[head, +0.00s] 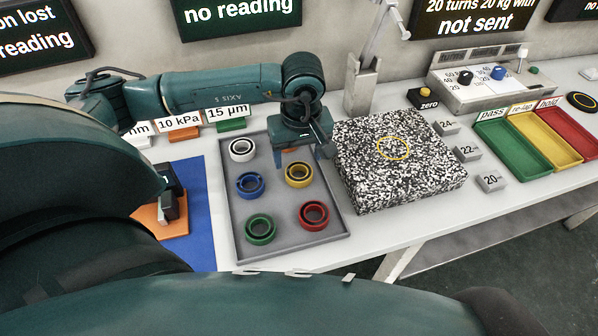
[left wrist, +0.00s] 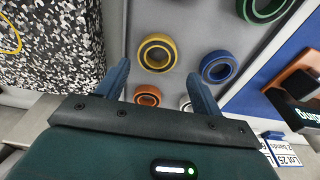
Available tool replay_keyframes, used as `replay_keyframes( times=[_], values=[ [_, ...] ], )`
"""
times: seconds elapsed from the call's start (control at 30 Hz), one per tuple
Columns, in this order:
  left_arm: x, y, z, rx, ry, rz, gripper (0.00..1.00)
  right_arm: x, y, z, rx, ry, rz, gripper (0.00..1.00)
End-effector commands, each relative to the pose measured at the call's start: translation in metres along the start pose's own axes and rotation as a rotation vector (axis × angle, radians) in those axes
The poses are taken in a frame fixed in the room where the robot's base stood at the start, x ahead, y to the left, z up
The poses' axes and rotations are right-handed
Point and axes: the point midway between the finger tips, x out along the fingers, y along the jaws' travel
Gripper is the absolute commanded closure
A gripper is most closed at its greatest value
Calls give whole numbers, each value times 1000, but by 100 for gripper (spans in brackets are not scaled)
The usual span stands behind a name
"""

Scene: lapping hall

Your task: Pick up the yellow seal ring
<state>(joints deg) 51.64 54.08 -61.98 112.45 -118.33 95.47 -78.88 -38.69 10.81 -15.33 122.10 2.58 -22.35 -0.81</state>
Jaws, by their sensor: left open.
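The yellow seal ring (head: 298,174) lies flat on the grey tray (head: 290,245), in its right-hand column. In the left wrist view the yellow seal ring (left wrist: 157,52) shows whole, just beyond and between the fingertips. My left gripper (head: 302,157) points down over the tray, behind the ring in the head view. It is open and empty, its two fingers (left wrist: 159,72) apart. The fingers do not appear to touch the ring; their exact height above it is hard to tell. My right gripper is not in view.
White (head: 242,150), blue (head: 250,185), green (head: 261,229) and red (head: 313,215) rings share the tray. An orange ring (left wrist: 148,95) sits near the fingers. A speckled block (head: 400,185) stands close right. A blue mat (head: 197,245) holds an orange block (head: 150,216) left.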

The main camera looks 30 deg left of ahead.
Motion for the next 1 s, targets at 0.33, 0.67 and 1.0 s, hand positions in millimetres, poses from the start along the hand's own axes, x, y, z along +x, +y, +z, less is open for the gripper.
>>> replay_keyframes(
  times=[0.33,0.67,1.0],
  values=[
    [40,3,-1,0,-4,-2,33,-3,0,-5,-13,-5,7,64],
    [56,4,-2,0,-1,2,33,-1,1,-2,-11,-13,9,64],
    [55,4,-2,0,-1,2,56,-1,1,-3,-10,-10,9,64]
  ],
)
